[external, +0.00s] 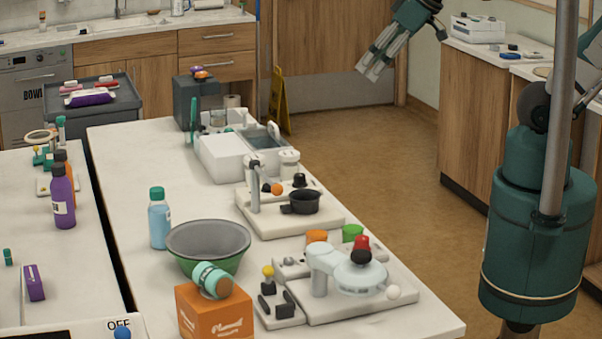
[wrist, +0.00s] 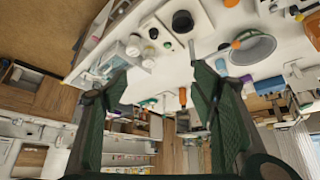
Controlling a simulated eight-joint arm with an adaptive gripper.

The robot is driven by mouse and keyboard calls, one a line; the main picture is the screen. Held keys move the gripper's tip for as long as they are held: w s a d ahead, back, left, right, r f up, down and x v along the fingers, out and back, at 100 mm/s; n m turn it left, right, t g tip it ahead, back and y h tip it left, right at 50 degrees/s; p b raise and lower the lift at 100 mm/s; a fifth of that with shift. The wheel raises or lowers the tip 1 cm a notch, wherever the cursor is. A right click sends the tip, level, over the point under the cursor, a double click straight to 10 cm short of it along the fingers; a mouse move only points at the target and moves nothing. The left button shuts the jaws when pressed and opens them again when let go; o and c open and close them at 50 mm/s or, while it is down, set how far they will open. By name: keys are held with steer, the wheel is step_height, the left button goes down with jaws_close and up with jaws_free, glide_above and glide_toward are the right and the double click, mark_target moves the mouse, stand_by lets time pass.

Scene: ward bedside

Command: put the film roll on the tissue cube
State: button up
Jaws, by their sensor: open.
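An orange printed cube box (external: 222,314), which looks like the tissue cube, stands at the front of the long white counter in the external view. A teal and white cylinder (external: 211,280), which looks like the film roll, lies on its side on top of it. My gripper (external: 371,68) is high at the back, over the floor beyond the counter, far from both. It is open, with nothing between its fingers. In the wrist view my gripper (wrist: 158,80) also shows spread fingers; I cannot make out the roll there.
A grey-green bowl (external: 208,241) and a blue bottle (external: 160,224) stand just behind the orange box. A white device with a domed head (external: 358,276) is to its right. A small black pot (external: 303,202) and white bins (external: 228,158) stand farther back.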

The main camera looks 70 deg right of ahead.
steer(key=shift+s+d+f+m, duration=0.2)
steer(key=shift+s+d, duration=0.3)
steer(key=shift+d, duration=0.15)
steer(key=shift+s+d+f+m, duration=0.2)
steer(key=shift+s+d, duration=0.25)
steer(key=shift+d, duration=0.15)
